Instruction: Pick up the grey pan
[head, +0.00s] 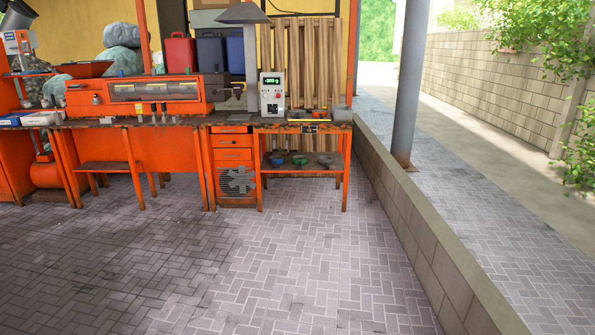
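A small grey round vessel (341,113), which looks like the grey pan, sits at the right end of the orange workbench top (290,128). It is far off and small, so its handle and inside are unclear. On the bench's lower shelf (290,169) stand several small bowl-like things, among them a blue one (277,159) and a greenish one (324,160). Neither of my grippers is in view.
A low block wall (420,245) runs along the right of the paved floor, with a grey post (410,90) behind it. A control box (272,94) stands on the bench left of the grey vessel. The paved floor (290,260) before the bench is clear.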

